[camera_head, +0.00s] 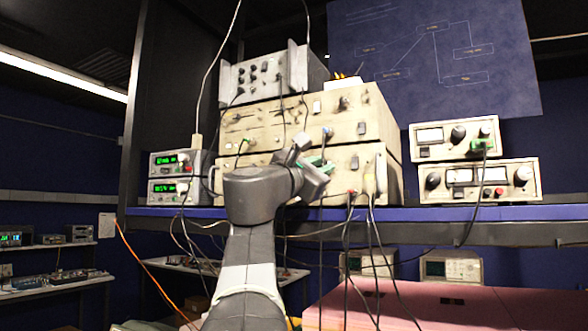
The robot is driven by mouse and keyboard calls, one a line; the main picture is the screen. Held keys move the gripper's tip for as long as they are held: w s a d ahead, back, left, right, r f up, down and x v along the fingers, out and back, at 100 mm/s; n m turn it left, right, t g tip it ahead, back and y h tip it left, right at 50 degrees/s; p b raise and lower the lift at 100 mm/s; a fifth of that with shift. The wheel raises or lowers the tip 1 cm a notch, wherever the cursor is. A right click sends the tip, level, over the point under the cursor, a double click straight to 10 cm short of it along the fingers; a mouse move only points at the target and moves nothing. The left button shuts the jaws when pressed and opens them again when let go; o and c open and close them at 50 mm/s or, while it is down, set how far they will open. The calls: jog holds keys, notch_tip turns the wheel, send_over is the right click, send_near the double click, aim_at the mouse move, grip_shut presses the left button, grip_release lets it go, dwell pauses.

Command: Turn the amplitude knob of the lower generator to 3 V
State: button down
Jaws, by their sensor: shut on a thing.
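Two beige instruments are stacked on the blue shelf. The lower generator (341,163) is the bottom one, and the upper one (290,122) rests on it. My arm reaches up from the bottom, and my gripper (318,164), with green on its fingers, is at the front panel of the lower generator. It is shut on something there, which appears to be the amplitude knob. The knob itself and its scale are hidden behind the gripper and wrist, so its setting cannot be read. Another dark knob (354,163) shows to the right of the gripper.
A grey instrument (268,77) tops the stack. Green-display units (176,163) stand left, and metered units (478,181) stand right on the blue shelf (440,213). Several cables hang in front of the panels and over the shelf edge close around my arm. A pink surface (450,305) lies low right.

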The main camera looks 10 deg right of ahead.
jog(key=m+g, duration=0.1)
jog(key=m, duration=0.1)
jog(key=m+g, duration=0.1)
jog(key=m, duration=0.1)
jog(key=shift+w+a+r+h, duration=0.1)
jog(key=shift+a+h, duration=0.05)
jog(key=shift+h, duration=0.15)
jog(key=shift+m+g+p, duration=0.55)
jog(key=shift+m+g, duration=0.15)
jog(key=shift+m, duration=1.3)
jog(key=c, duration=1.3)
grip_release()
jog(key=b+v, duration=0.1)
jog(key=v, duration=0.6)
jog(key=b+v, duration=0.2)
jog(key=v, duration=0.4)
jog(key=shift+s+a+r, duration=0.15)
jog(key=shift+s+a, duration=0.1)
jog(key=shift+a, duration=0.1)
